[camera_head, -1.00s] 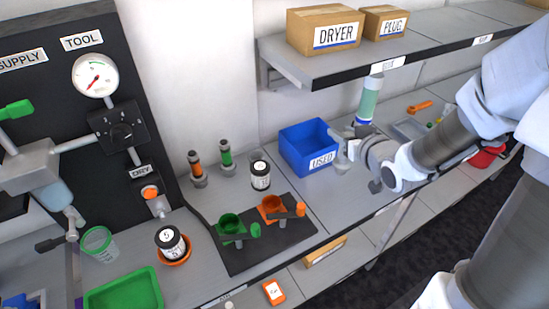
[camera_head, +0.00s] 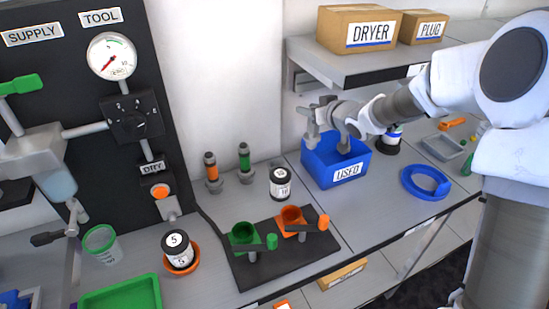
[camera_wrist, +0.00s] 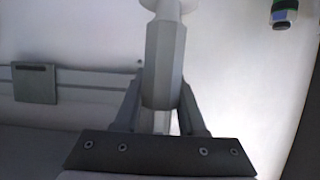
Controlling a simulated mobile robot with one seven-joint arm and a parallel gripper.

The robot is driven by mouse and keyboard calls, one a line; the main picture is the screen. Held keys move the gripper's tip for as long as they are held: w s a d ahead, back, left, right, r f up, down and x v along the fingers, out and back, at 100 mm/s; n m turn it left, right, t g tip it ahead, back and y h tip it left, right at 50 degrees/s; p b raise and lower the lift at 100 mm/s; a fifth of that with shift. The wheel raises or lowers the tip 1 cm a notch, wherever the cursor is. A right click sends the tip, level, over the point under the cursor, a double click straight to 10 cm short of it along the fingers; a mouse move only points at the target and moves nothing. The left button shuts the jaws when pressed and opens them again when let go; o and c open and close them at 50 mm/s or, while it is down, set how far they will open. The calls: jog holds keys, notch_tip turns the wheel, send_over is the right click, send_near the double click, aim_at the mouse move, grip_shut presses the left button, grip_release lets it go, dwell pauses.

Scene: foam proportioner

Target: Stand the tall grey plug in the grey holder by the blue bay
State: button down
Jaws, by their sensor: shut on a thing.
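My gripper (camera_head: 328,138) is over the blue USED bin, against the pale wall. In the wrist view a tall grey faceted piece with a wider pale top, which I take for the tall grey plug (camera_wrist: 164,65), stands between the dark fingers of my gripper (camera_wrist: 161,115). The fingers are shut on it. In the head view the plug is hard to tell apart from the grey fingers. I cannot make out an empty grey holder.
The blue USED bin (camera_head: 348,173) is below my gripper. A black-and-white jar (camera_head: 280,183) stands left of it, and a blue ring (camera_head: 426,183) lies to its right. The shelf (camera_head: 365,70) with DRYER and PLUG boxes overhangs the bench. A black mat (camera_head: 290,255) holds green and orange cups.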

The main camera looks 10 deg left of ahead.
jog(key=b, duration=0.2)
send_over(268, 133)
jog(key=s+d, duration=0.2)
jog(key=s, duration=0.1)
jog(key=f, duration=0.6)
jog(key=shift+w+a+f, duration=0.1)
jog(key=shift+w+f, duration=0.1)
jog(key=shift+f, duration=0.1)
notch_tip(268, 133, down, 4)
jog(key=shift+r+b, duration=0.1)
jog(key=shift+b, duration=0.25)
jog(key=shift+f+b, duration=0.4)
jog(key=shift+b, duration=0.1)
jog(key=shift+f, duration=0.25)
jog(key=shift+c, duration=2.4)
grip_release()
jog(key=shift+r, duration=0.2)
